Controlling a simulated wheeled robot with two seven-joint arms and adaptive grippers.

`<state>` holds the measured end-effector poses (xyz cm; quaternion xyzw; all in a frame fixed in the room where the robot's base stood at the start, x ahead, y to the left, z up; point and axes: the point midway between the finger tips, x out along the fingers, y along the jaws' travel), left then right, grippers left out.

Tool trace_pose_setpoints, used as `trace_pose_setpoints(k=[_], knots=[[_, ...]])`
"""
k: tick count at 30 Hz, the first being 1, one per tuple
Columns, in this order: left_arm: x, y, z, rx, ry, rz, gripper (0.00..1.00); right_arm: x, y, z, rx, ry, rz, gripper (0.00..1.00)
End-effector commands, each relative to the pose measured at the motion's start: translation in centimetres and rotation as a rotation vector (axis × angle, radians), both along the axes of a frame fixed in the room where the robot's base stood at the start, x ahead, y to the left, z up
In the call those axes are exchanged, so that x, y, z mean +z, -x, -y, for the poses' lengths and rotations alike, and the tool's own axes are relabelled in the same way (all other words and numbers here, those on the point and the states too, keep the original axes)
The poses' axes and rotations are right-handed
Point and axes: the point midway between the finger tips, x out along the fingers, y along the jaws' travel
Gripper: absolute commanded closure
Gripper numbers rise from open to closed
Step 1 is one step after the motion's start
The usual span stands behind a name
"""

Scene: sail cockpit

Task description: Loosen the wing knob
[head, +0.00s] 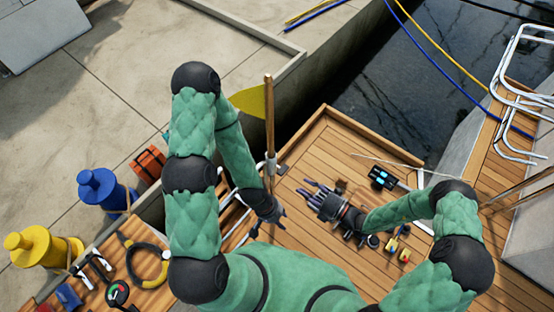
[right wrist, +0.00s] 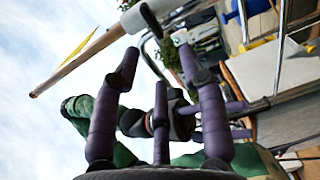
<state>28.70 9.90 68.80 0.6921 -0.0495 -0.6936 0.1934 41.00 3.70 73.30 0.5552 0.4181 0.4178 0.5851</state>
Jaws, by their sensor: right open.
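A wooden staff (head: 269,115) with a yellow flag (head: 250,101) stands in a pale holder (head: 271,163) at the cockpit edge. I cannot make out the wing knob for certain. In the right wrist view, the staff (right wrist: 80,62) runs into the white holder tube (right wrist: 143,17), with a small pale piece (right wrist: 181,37) beside it. My right gripper (head: 312,190) is open and empty, right of the holder; its spread purple fingers (right wrist: 158,58) point towards the tube without touching it. My left gripper (head: 275,212) is below the holder by the rail; its fingers are too small to read.
Wooden decking (head: 325,140) lies around the grippers. A black device with a lit screen (head: 381,178) and small yellow-red items (head: 398,243) lie to the right. Blue (head: 98,188) and yellow (head: 38,246) bollards, an orange box (head: 148,163) and a tool bench stand left.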

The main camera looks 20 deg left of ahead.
Motion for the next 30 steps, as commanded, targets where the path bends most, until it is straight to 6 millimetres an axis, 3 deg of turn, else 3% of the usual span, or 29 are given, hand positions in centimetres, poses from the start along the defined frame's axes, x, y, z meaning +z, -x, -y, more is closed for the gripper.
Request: trace_pose_setpoints(k=[5,21,30], knots=[[0.1,0.0,0.0,-0.001,0.000,-0.001,0.60,0.5,-1.2,-0.3,-0.044,-0.038,-0.028,0.57],[-1.2,0.0,0.0,0.000,0.000,0.000,0.60,0.4,-3.8,-7.8,-0.039,-0.035,-0.024,0.57],[-1.5,0.0,0.0,-0.001,0.000,0.000,0.60,0.5,-4.6,-9.8,-0.042,-0.034,-0.025,0.57]])
